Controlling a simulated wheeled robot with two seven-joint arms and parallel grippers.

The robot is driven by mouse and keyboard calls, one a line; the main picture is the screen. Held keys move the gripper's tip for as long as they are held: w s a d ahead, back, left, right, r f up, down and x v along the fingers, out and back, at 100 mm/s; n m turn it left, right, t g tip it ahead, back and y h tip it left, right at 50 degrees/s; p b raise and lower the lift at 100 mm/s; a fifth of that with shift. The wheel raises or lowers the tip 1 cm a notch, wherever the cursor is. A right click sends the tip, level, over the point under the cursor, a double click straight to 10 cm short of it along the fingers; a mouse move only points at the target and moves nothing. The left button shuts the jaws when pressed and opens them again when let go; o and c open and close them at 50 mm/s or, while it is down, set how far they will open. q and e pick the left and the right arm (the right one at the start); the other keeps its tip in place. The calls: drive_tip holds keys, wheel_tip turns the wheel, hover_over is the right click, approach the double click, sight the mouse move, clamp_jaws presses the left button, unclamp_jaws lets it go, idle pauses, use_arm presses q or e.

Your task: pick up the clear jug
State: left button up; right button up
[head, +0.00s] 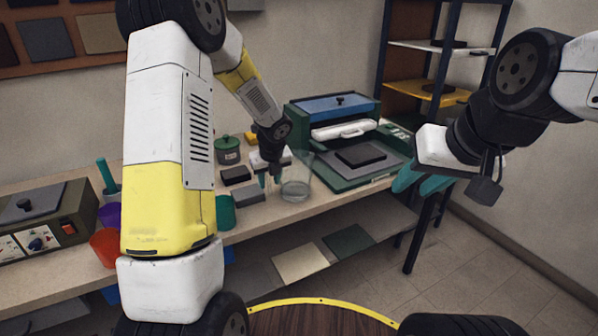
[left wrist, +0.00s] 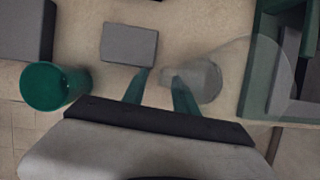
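The clear jug (head: 297,180) stands upright on the workbench, just right of my left gripper (head: 270,181). In the left wrist view the see-through jug (left wrist: 207,82) leans across the picture to the upper right. There my left gripper (left wrist: 160,82) has its two teal fingers apart. The jug's near side, perhaps its handle, shows at the gap by the right fingertip. I cannot tell whether they touch. My right gripper (head: 418,180) hangs at the right, away from the jug, with nothing visible in it; its finger gap is unclear.
A green press machine (head: 350,176) stands close right of the jug. A green lidded pot (head: 228,150) is behind. A lower shelf (head: 258,275) runs below the bench.

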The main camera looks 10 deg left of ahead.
use_arm(q)
drive_tip(key=shift+x, duration=0.85)
clamp_jaws()
drive_tip(key=shift+r, duration=0.1)
idle(0.6)
